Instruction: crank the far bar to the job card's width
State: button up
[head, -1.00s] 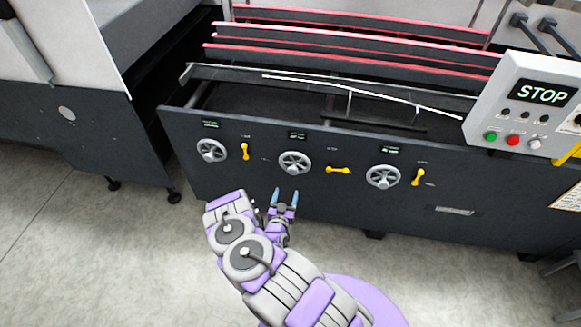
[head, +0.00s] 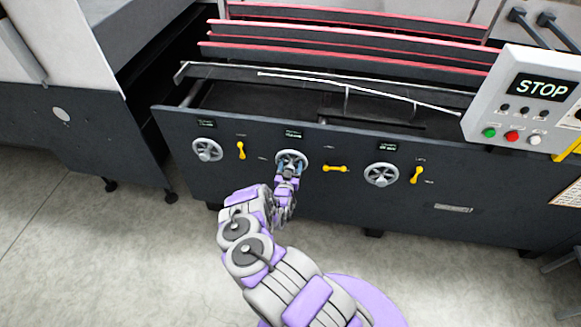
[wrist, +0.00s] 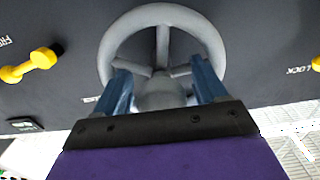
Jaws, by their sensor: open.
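Three grey handwheels sit on the dark front panel: left (head: 207,150), middle (head: 292,157) and right (head: 381,175). My gripper (head: 287,168) is at the middle wheel. In the wrist view my open fingers (wrist: 161,82) stand either side of the hub of the middle wheel (wrist: 160,14), inside its rim; contact cannot be told. The yellow lever (head: 335,168) right of that wheel lies horizontal. The left lever (head: 241,150) is upright and the right lever (head: 416,174) nearly so. Red-edged bars (head: 345,33) run across the machine behind; which one each wheel drives is not shown.
Small green-lettered displays (head: 292,134) sit above the wheels, too small to read. A control box (head: 520,100) reading STOP stands at the right. A yellow-edged sheet (head: 568,187) at the right edge is unreadable. The floor before the panel is clear.

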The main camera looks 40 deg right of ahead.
jog(key=shift+c, duration=0.2)
jog(key=shift+c, duration=0.8)
jog(key=shift+w, duration=0.1)
grip_shut()
